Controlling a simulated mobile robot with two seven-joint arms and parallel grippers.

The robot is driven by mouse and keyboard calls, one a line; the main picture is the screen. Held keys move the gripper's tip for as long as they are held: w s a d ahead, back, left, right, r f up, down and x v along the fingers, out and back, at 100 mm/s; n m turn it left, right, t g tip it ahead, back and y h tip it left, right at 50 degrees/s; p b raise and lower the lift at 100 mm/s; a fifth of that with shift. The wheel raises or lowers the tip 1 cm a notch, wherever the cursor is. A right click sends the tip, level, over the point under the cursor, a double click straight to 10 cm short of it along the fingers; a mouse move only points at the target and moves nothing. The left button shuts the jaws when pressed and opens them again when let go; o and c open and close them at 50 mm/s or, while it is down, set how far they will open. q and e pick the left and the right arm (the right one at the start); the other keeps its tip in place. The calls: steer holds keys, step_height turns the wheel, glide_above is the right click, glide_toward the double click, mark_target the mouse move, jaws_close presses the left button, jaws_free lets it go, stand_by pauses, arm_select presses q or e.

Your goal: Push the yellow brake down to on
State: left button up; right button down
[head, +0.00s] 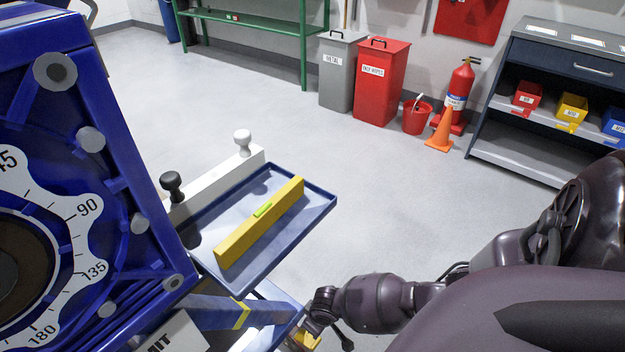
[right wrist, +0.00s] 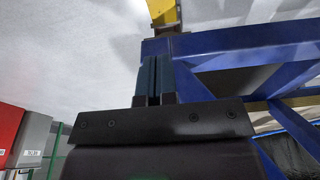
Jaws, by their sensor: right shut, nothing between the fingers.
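A yellow part (right wrist: 163,12), which looks like the brake handle, shows at the top edge of the right wrist view, just beyond my fingertips. It sits by the end of a blue beam, and its upper part is cut off. In the head view a small yellow piece (head: 308,342) shows at the bottom edge beside my right wrist, mostly hidden. My right gripper (right wrist: 154,62) is shut and empty, its fingertips pointing toward the yellow part with a small gap seen between them. Whether they touch it is unclear. My left gripper is not in view.
The blue jig frame (head: 140,40) with a white degree dial (head: 88,240) fills the left. A blue tray (head: 285,245) holding a yellow spirit level (head: 235,240) juts out beside it. Black (head: 172,182) and white (head: 242,138) knobs stand behind the tray. Open floor lies beyond.

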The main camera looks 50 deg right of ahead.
steer(key=b, duration=0.3)
glide_above(314, 341)
steer(key=f, duration=0.7)
steer(key=shift+s, duration=0.3)
step_height(314, 341, down, 3)
steer(key=shift+f+b, duration=0.1)
steer(key=shift+b, duration=0.85)
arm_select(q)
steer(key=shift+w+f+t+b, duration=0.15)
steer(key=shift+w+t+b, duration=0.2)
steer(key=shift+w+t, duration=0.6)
arm_select(e)
steer(key=shift+f, duration=0.6)
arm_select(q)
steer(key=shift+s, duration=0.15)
